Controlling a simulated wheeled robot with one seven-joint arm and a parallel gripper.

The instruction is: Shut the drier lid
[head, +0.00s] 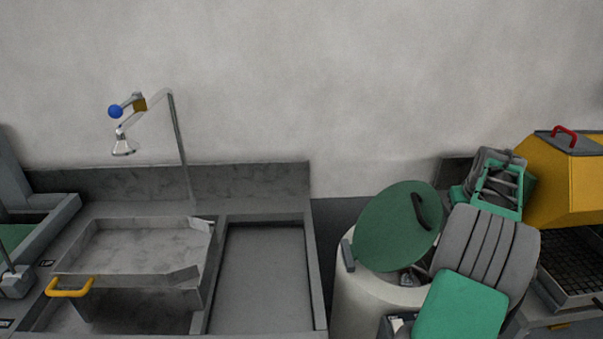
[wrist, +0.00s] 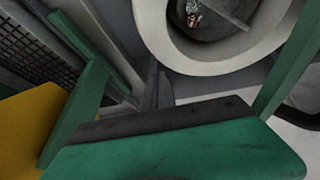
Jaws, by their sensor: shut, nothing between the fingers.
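The drier is a pale round drum (head: 375,302) right of the sink unit. Its green round lid (head: 395,228) is open and tilted up, with a black curved handle (head: 420,211) on the face I see. In the wrist view, the drum's thick pale rim (wrist: 157,38) surrounds a dark inside with a small red and silver item (wrist: 193,14). My gripper (head: 497,190) is shut and empty, behind and right of the drum, apart from the lid. My arm partly hides the gripper and the drum's right side. The fingertips are hard to make out.
A yellow hooded machine (head: 560,180) with a red handle and a dark grate (head: 578,262) stands close on the right. Left is a grey sink unit (head: 265,280) with a tray, a yellow handle (head: 69,287) and a tap (head: 180,140). A bare wall is behind.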

